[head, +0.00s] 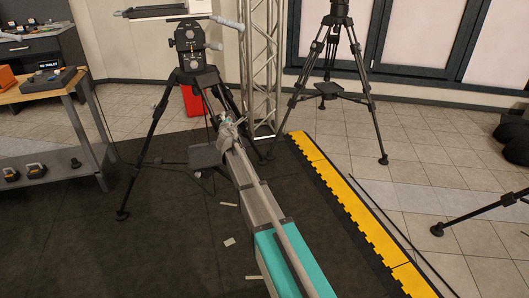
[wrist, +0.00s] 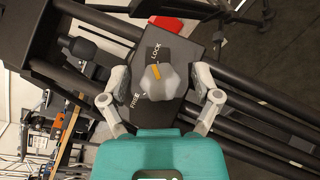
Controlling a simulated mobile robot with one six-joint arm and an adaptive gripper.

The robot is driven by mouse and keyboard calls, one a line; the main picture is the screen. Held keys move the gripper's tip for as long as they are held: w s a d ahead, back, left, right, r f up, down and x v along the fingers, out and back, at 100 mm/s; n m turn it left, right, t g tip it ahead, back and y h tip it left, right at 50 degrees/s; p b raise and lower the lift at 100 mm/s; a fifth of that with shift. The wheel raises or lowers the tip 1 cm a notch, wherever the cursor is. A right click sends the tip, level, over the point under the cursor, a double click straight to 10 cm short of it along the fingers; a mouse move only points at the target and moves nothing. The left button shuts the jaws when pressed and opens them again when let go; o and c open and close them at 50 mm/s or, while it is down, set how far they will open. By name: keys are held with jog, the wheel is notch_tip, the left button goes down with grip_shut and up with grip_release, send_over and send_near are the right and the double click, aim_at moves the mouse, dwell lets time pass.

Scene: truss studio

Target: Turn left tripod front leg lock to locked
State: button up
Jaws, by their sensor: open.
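The left tripod (head: 193,75) stands on the dark mat in the head view, legs spread. Its front leg lock shows in the wrist view as a grey lobed knob (wrist: 172,82) on a dark plate (wrist: 186,50) lettered LOCK and FREE. In the head view my gripper (head: 228,128) is at the tripod's leg, and the knob is hidden there.
A lattice truss (head: 262,60) stands right behind the tripod. A wooden-topped workbench (head: 45,90) is at left. A second tripod (head: 335,65) stands on the tiles beyond the yellow mat edging (head: 345,205). Small pale scraps (head: 229,242) lie on the dark mat.

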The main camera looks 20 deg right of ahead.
jog(key=shift+n+t+y+b, duration=0.4)
jog(key=shift+n+t+b, duration=0.1)
jog(key=shift+n, duration=0.2)
jog(key=shift+n, duration=0.5)
